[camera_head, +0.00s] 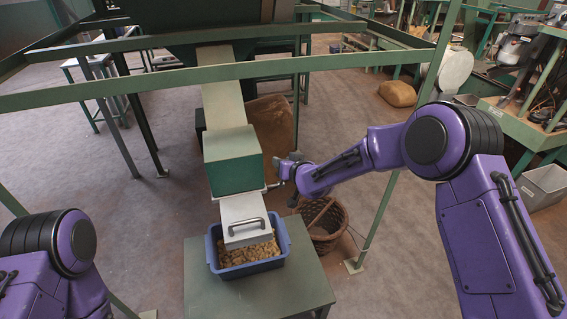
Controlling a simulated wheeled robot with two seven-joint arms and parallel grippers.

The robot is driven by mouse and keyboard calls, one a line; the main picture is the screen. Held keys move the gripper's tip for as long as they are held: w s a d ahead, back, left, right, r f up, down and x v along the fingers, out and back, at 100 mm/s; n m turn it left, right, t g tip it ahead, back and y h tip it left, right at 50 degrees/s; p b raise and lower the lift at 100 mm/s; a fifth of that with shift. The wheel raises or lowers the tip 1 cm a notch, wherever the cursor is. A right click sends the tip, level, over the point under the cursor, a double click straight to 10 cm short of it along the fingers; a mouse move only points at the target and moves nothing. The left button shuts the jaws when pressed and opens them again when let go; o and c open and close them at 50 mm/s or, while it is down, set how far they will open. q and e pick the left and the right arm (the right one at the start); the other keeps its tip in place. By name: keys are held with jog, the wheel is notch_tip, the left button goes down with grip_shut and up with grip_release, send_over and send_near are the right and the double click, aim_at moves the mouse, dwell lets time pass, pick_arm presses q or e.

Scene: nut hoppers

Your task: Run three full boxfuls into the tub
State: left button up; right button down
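A blue tub (278,231) stands on a low green table and holds a layer of tan nuts (246,254). Above it, a green box (233,175) sits at the lower end of a pale sloping chute (223,103). A pale front piece with a dark handle (245,225) slopes from the box over the tub's back part and hides some of the nuts. My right gripper (281,176) is beside the box's right side, at a small metal lever or rod there. Its fingers are too small to show whether they grip it. My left arm shows at the lower left; its gripper is out of view.
The green table (300,287) has bare top around the tub. A wicker basket (323,220) stands on the floor to its right. Green frame bars cross in front of the chute, with a post (377,222) right of the basket. A cluttered bench stands at the right.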

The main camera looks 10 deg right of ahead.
jog(key=shift+s+f, duration=0.15)
jog(key=shift+f, duration=0.15)
jog(key=c, duration=1)
grip_release()
jog(key=shift+o, duration=1.2)
jog(key=shift+w, duration=0.25)
jog(key=b+v, duration=0.2)
jog(key=v, duration=0.8)
jog(key=shift+s+b, duration=0.25)
jog(key=shift+b, duration=0.05)
